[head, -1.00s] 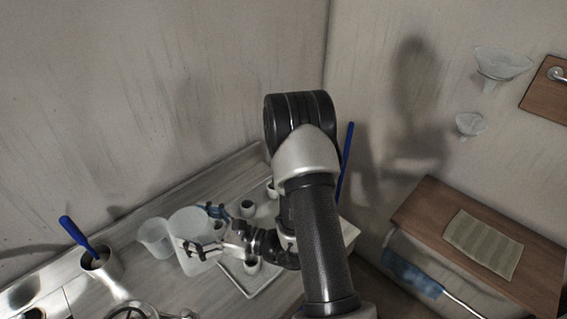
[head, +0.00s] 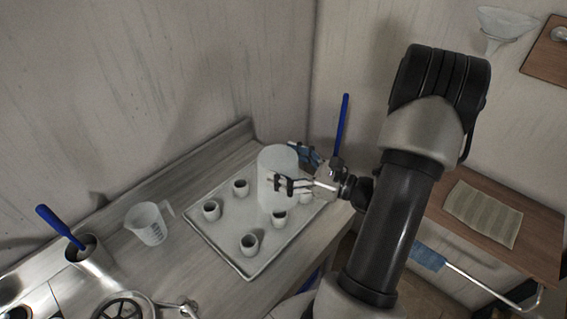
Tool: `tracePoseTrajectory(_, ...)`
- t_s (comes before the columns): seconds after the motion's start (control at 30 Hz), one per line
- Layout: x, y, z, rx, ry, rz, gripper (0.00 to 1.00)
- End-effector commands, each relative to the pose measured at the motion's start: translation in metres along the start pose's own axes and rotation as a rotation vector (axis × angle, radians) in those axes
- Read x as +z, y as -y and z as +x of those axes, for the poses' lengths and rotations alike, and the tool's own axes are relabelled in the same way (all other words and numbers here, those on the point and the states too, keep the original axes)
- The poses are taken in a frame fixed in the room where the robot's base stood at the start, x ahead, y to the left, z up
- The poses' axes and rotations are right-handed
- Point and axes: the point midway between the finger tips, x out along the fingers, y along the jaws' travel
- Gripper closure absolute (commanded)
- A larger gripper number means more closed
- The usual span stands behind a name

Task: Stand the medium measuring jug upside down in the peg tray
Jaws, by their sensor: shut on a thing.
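The measuring jug (head: 276,172) is a pale, cloudy cylinder with its closed, flat end facing up, so it is upside down. My gripper (head: 291,167) comes from the right and is shut on it, with one finger on the near side and one behind. The jug is over the back right part of the peg tray (head: 208,241). I cannot tell whether its lower rim touches the tray or whether a peg is inside it. Several short grey pegs with dark tops show in the tray, such as a back left peg (head: 240,188) and a front peg (head: 250,245).
A smaller clear jug (head: 148,225) with a handle stands upright left of the tray. A steel pot (head: 88,256) holding a blue-handled tool (head: 60,226) is farther left. A blue handle (head: 341,135) rises behind my gripper.

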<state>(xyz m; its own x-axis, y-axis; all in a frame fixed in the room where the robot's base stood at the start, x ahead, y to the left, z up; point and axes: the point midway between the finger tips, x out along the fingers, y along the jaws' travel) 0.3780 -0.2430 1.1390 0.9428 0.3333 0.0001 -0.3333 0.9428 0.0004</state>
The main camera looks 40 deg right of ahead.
Motion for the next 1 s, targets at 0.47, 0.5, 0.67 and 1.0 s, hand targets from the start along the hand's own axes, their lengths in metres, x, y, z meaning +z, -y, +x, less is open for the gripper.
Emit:
tracePoseTrajectory(0.47, -0.057, 0.000, 0.001, 0.000, 0.001, 0.000, 0.61)
tracePoseTrajectory(0.5, -0.061, 0.000, 0.001, 0.000, 0.001, 0.000, 0.61)
tracePoseTrajectory(0.67, -0.071, 0.000, 0.001, 0.000, 0.001, -0.001, 0.61)
tracePoseTrajectory(1.0, -0.071, 0.000, 0.001, 0.000, 0.001, -0.001, 0.61)
